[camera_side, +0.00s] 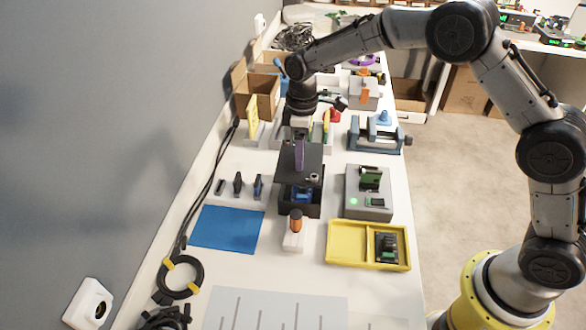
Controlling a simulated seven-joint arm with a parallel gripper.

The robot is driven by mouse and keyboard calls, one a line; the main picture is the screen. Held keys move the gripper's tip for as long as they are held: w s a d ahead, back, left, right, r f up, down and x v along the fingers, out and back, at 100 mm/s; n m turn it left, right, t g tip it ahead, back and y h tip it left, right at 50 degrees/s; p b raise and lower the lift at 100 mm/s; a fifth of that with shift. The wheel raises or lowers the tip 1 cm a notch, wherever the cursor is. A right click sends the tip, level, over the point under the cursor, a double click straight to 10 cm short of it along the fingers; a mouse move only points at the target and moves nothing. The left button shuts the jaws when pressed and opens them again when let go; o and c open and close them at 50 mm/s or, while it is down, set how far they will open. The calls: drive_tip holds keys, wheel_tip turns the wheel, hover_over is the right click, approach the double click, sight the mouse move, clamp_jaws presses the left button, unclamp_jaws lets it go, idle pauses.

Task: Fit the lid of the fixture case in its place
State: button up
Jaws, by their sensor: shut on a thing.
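The fixture case (314,210) is a black open box on the white table, with a blue part (302,193) inside. The lid is over the rear part of the case and seems raised above it. The front of the case shows uncovered; its rear is hidden by the lid.
An orange-topped tool in a white holder (293,240) stands just in front of the case. A grey box with a green board (369,205) is close to its right. A yellow tray (346,243) and blue mat (226,229) lie nearer. A blue vise (375,137) stands behind right.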

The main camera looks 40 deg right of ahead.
sight(304, 164)
drive_tip(key=shift+w+d+f, duration=0.1)
drive_tip(key=shift+d+f, duration=0.2)
drive_tip(key=shift+d, duration=0.3)
drive_tip(key=shift+f, duration=2.2)
drive_tip(key=shift+f, duration=0.55)
drive_tip(key=shift+f, duration=0.35)
drive_tip(key=shift+f, duration=0.25)
drive_tip(key=o, duration=1.5)
wheel_tip(304, 164, up, 14)
drive_tip(key=shift+f, duration=0.1)
